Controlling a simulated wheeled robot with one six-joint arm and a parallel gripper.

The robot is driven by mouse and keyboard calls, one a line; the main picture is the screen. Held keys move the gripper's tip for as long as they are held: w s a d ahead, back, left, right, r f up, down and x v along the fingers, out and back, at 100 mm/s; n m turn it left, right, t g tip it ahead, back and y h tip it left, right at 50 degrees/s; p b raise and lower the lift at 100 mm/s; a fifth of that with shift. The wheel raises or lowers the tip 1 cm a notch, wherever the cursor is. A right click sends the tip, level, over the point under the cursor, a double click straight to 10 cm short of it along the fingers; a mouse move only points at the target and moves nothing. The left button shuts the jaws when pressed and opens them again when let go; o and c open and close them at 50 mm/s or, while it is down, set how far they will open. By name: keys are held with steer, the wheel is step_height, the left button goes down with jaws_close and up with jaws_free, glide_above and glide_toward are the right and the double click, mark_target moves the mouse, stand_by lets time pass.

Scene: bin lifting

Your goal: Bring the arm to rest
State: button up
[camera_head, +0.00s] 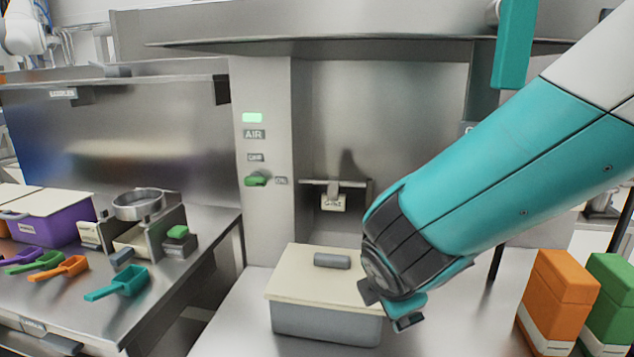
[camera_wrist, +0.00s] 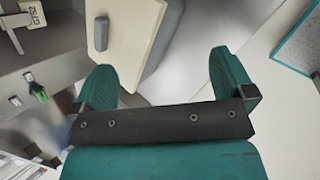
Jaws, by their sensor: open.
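My teal arm reaches in from the upper right in the head view, with my gripper (camera_head: 390,308) low at its end, by the right side of a lidded grey bin (camera_head: 325,322). The arm hides the bin's right end. In the wrist view my gripper (camera_wrist: 165,80) has its two teal fingers wide apart with nothing between them. The bin's cream lid (camera_wrist: 125,35) shows beyond the left finger, apart from it as far as I can see. The lid is on and has a grey handle (camera_head: 332,261).
An orange box (camera_head: 558,290) and a green box (camera_head: 610,300) stand at the right. On the left bench are a purple bin (camera_head: 55,222), a round sieve (camera_head: 138,205) and several coloured scoops (camera_head: 122,283). A steel cabinet with a green knob (camera_head: 256,180) stands behind.

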steer(key=s+d+r+m+g+y, duration=0.1)
steer(key=s+r+m+g+y, duration=0.2)
steer(key=s+m, duration=0.4)
steer(key=s+d+r+m+g+y, duration=0.2)
steer(key=s+r+m+g, duration=0.2)
steer(key=s, duration=1)
steer(key=m, duration=0.3)
steer(key=shift+d+r+m+y, duration=0.3)
steer(key=shift+r+m+y, duration=0.05)
steer(key=shift+m+y, duration=0.05)
steer(key=shift+w, duration=0.1)
